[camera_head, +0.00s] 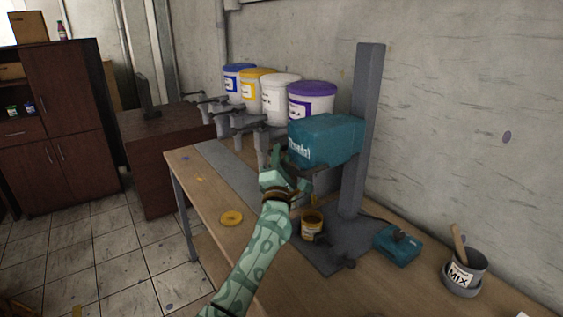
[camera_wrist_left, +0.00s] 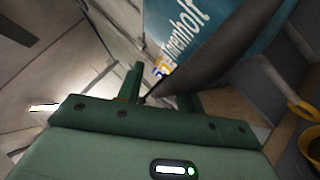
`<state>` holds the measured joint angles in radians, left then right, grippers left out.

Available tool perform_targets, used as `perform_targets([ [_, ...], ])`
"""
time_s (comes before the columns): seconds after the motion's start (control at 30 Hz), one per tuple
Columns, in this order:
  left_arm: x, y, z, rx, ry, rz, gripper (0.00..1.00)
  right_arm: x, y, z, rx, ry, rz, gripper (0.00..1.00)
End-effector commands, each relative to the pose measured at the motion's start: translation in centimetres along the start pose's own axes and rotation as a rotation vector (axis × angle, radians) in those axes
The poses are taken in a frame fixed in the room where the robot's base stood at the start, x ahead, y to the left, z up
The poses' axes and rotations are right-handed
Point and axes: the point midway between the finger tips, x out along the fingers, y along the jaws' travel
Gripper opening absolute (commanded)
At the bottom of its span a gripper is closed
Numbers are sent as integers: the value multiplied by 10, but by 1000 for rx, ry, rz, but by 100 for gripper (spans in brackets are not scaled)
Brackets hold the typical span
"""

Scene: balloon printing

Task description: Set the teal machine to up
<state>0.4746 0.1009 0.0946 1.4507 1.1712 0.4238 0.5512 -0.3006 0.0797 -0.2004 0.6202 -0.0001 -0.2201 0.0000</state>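The teal machine (camera_head: 325,140) with white lettering is mounted on a grey upright post over the wooden table. It also shows at the top of the left wrist view (camera_wrist_left: 205,28). A dark lever (camera_head: 322,167) extends near its underside and crosses the left wrist view (camera_wrist_left: 215,52) as a blurred bar. My left gripper (camera_head: 285,172) is just in front of and below the machine. In the left wrist view its fingers (camera_wrist_left: 162,92) stand apart, with the lever's end between or just beyond them; I cannot tell whether they touch it. My right gripper is out of view.
A small cup (camera_head: 312,224) stands on the machine's grey base below my gripper. A teal box (camera_head: 397,246) and a MIX pot (camera_head: 463,272) stand to the right. Several paint buckets line the back.

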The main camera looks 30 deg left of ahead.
Motion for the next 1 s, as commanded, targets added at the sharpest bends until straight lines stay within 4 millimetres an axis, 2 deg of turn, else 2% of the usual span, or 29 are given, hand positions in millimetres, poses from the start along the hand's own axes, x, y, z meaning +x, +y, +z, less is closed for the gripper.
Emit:
perform_targets([
  [0.23, -3, -2, -1, 1, 1, -5, 36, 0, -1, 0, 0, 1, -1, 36],
  [0.37, -17, -3, 0, 2, 0, -8, 36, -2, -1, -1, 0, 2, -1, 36],
  [0.47, -38, -3, 0, 0, 0, -9, 36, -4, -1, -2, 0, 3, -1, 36],
  [0.8, -129, -3, -1, 1, 1, -7, 36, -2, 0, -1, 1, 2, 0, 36],
  [1.0, -158, -2, 0, 2, 0, -5, 36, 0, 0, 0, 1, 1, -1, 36],
])
